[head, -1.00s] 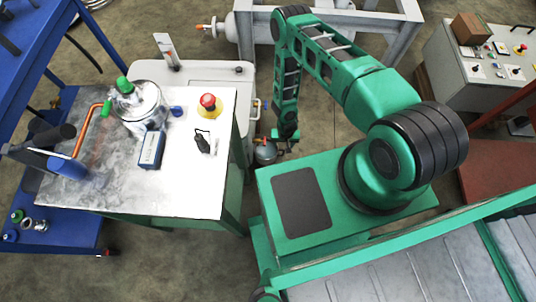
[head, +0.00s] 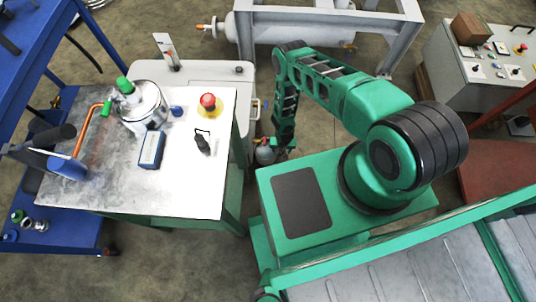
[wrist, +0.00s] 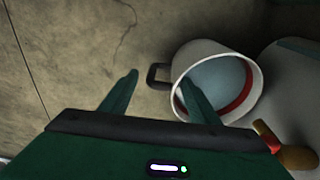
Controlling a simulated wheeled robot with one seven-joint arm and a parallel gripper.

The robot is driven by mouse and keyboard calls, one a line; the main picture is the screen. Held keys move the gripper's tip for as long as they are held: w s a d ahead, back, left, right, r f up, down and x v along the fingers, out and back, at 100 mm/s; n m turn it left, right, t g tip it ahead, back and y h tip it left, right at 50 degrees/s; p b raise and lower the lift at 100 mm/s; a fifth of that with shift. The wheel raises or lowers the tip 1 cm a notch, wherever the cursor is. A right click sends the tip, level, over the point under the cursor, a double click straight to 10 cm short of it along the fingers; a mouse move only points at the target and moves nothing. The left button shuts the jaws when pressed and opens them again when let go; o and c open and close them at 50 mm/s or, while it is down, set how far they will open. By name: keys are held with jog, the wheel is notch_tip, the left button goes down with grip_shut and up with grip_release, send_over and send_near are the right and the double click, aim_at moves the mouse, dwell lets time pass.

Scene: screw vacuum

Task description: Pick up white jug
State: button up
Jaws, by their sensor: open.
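The white jug (wrist: 252,75) is in the wrist view, seen into its open mouth, with a bluish inside, a red band and a dark handle. My gripper (wrist: 159,77) is open, and the handle shows between its two green fingertips. The right finger overlaps the jug's rim and mouth in this view. I cannot tell whether it touches. In the head view my gripper (head: 284,150) is low beside the workbench, and a pale rounded shape beside it is too small to make out.
The workbench (head: 195,180) left of my arm carries a metal vessel (head: 150,108), a blue-white box (head: 151,150) and a red emergency button (head: 208,101). In the wrist view, a large pale body (wrist: 300,85) and a red-and-brass fitting (wrist: 268,137) stand close right. Bare floor (wrist: 60,50) lies left.

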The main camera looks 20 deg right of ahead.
jog(key=shift+f, duration=0.15)
jog(key=c, duration=1.4)
jog(key=shift+w, duration=0.1)
grip_shut()
jog(key=shift+d, duration=0.1)
